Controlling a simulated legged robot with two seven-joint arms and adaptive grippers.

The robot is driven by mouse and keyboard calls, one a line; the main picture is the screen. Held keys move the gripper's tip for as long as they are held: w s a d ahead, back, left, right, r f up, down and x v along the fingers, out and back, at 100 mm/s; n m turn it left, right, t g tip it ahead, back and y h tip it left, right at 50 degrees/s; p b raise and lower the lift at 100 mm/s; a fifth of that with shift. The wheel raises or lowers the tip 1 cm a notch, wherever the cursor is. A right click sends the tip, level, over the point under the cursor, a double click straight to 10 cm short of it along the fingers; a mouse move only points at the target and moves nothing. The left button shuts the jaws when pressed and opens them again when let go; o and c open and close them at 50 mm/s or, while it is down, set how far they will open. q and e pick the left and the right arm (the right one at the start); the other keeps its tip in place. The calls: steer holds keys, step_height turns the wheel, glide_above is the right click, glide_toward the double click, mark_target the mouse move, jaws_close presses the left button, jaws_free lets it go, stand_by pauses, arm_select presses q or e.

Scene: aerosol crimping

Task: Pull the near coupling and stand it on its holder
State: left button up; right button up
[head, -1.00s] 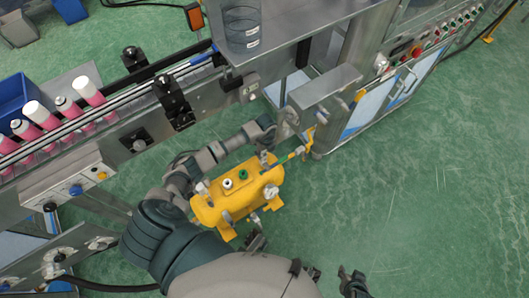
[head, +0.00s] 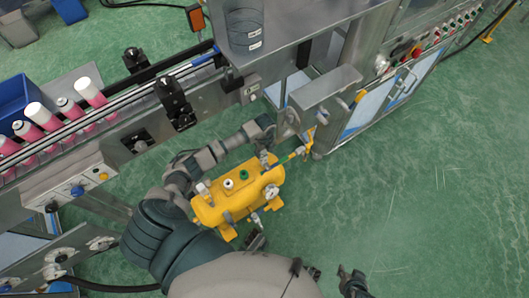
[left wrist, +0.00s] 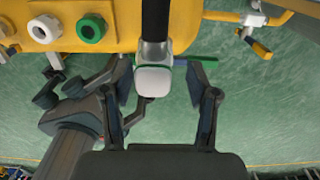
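The yellow tank (head: 238,198) stands on the floor with a white fitting (head: 228,183) and a green-ringed fitting (head: 244,174) on top. A pale coupling block (left wrist: 153,79) on a dark stem lies between the fingers of my left gripper (left wrist: 162,98). The gripper is open, with a gap on each side of the block. In the head view my left arm reaches past the tank's far side. My right gripper (head: 353,283) is at the bottom edge, away from the tank; its finger opening is unclear.
A conveyor (head: 130,98) with pink cans (head: 90,92) runs along the left and back. A steel machine cabinet (head: 385,105) stands behind the tank. A yellow valve handle (left wrist: 261,50) is at the right of the wrist view. Green floor at the right is clear.

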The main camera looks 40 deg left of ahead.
arm_select(q)
steer(key=shift+a+f, duration=0.15)
steer(key=shift+a, duration=0.4)
jaws_close()
steer(key=shift+d, duration=0.25)
steer(key=shift+d+r+p, duration=0.25)
steer(key=shift+r+p, duration=0.1)
steer(key=shift+r, duration=0.2)
steer(key=shift+a+r+p, duration=0.35)
steer(key=shift+r+p, duration=0.45)
steer(key=shift+d+r+p, duration=0.2)
steer(key=shift+r+p, duration=0.35)
steer(key=shift+r, duration=0.15)
steer(key=shift+a+r+p, duration=0.1)
steer(key=shift+r+p, duration=0.9)
steer(key=shift+r, duration=0.05)
arm_select(e)
step_height(320, 180, up, 7)
steer(key=w, duration=0.1)
steer(key=shift+a+f+t, duration=0.2)
steer(key=shift+a+t, duration=0.1)
steer(key=shift+a, duration=0.05)
